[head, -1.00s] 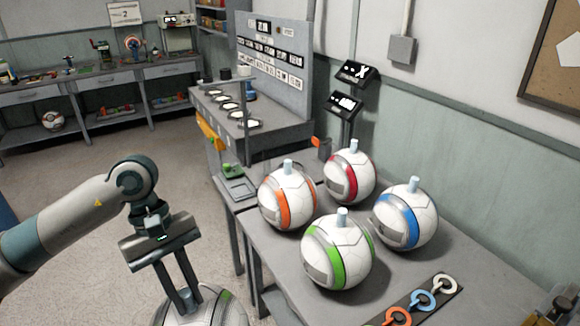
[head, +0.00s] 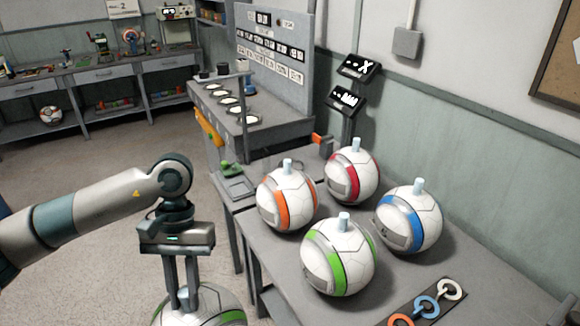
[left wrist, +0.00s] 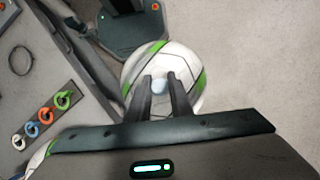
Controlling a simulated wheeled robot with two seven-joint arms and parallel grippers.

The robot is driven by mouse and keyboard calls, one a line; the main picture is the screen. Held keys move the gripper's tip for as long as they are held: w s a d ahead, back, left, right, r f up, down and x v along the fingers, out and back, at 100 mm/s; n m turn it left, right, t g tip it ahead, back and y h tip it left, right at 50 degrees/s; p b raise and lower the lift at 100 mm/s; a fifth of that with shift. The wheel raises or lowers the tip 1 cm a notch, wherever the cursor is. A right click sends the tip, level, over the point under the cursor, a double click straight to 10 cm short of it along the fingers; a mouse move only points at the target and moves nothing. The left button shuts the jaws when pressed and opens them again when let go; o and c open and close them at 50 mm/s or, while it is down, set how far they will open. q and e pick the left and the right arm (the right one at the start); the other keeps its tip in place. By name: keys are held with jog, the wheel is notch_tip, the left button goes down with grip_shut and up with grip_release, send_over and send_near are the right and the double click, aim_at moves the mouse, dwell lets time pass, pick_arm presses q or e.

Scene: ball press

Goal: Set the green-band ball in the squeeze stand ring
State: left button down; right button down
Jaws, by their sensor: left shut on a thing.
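My left gripper (head: 186,296) is shut on the pale peg of a white ball with green bands (head: 208,304), low in the head view. The ball hangs in front of the table's left side, and its lower part is cut off by the frame. In the left wrist view the fingers (left wrist: 162,88) stand on either side of the peg, with the green-band ball (left wrist: 185,60) beyond them. A second ball with a green band (head: 338,262) sits on the table. A thin dark ring (left wrist: 11,66) shows in the left wrist view; I cannot tell if it is the stand's ring. My right gripper is not in view.
Balls with orange (head: 270,207), red (head: 340,178) and blue (head: 425,230) bands stand on the grey table (head: 300,290). A strip of coloured rings (head: 428,303) lies at its front right. A bench with a panel (head: 270,130) stands behind. The floor left of the table is clear.

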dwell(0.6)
pick_arm(q)
jog(key=w+x, duration=0.1)
jog(key=x, duration=1.3)
jog(key=shift+w+f, duration=0.3)
jog(key=shift+f, duration=0.15)
